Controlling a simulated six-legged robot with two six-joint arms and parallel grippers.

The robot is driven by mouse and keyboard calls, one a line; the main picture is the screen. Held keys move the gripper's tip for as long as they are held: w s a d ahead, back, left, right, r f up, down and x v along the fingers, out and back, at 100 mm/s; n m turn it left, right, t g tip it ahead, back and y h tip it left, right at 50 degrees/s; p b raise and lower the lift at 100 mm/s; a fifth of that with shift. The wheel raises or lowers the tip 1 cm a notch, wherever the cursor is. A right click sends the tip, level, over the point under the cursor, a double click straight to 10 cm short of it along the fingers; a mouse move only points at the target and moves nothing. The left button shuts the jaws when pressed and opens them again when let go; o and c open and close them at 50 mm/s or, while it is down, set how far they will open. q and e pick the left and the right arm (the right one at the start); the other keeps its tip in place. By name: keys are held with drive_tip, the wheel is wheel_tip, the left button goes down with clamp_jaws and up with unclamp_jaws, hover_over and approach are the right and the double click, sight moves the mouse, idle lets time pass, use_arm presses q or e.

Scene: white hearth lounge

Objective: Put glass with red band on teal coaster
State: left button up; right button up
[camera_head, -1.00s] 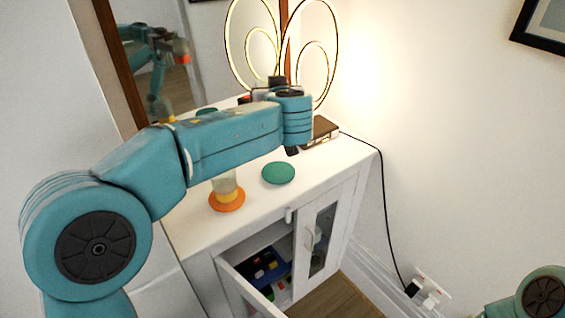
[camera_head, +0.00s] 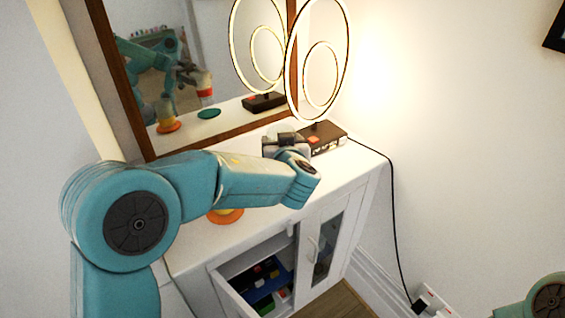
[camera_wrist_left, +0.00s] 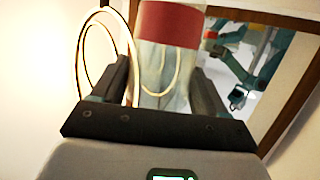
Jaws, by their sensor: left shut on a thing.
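The glass with the red band (camera_wrist_left: 170,50) is between the two fingers of my left gripper (camera_wrist_left: 163,85) in the left wrist view. My gripper is shut on it, and the red band is near the top of that picture. In the head view my left gripper (camera_head: 284,141) is above the white cabinet, and the glass is mostly hidden there. The teal coaster is hidden behind my left arm; only its reflection shows in the mirror. The mirror also reflects the held glass. My right gripper is out of view.
A ring lamp (camera_head: 318,75) on a dark base stands at the cabinet's back right. An orange coaster (camera_head: 224,217) is partly hidden under my arm. The mirror (camera_head: 190,60) rises behind the white cabinet (camera_head: 345,170). An open drawer (camera_head: 262,285) is below.

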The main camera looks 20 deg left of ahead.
use_arm(q)
drive_tip(key=shift+s+a+f, duration=0.1)
drive_tip(key=shift+f, duration=0.8)
wheel_tip(320, 180, down, 4)
drive_tip(key=shift+f, duration=0.2)
drive_tip(key=shift+r, duration=0.1)
drive_tip(key=shift+f+b, duration=0.25)
drive_tip(key=shift+b, duration=0.05)
drive_tip(key=o, duration=1.2)
drive_tip(key=shift+r, duration=0.1)
drive_tip(key=b+v, duration=0.2)
drive_tip(key=v, duration=1)
drive_tip(key=shift+r, duration=0.1)
